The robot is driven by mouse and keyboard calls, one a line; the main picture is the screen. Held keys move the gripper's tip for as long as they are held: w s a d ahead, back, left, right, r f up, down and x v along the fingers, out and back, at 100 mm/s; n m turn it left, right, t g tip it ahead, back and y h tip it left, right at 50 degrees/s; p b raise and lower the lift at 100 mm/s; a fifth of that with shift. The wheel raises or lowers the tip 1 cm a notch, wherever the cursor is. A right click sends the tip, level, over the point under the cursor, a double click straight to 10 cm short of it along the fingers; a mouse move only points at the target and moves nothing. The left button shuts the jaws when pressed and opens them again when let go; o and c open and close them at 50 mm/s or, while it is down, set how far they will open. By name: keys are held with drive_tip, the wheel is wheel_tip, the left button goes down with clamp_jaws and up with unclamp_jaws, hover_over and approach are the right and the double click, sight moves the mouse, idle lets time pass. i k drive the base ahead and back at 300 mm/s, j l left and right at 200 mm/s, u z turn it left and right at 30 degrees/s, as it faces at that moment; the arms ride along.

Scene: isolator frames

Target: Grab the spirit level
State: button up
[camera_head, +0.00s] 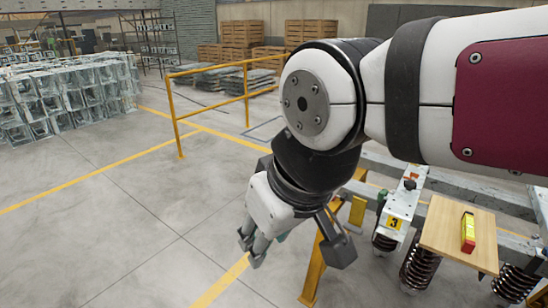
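A small yellow and red bar, which looks like the spirit level (468,232), lies on a light wooden board (447,222) at the lower right. My gripper (252,248) hangs pointing down over the floor, well to the left of the board and apart from it.
The board rests on a grey metal frame (403,200) with dark coil springs (418,270) and a yellow tag marked 3. A yellow post (314,268) stands between my gripper and the frame. A yellow railing (215,105) stands behind.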

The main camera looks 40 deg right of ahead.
sight(468, 241)
drive_tip(key=z, duration=2.25)
drive_tip(key=j+z, duration=0.2)
drive_tip(key=j, duration=0.25)
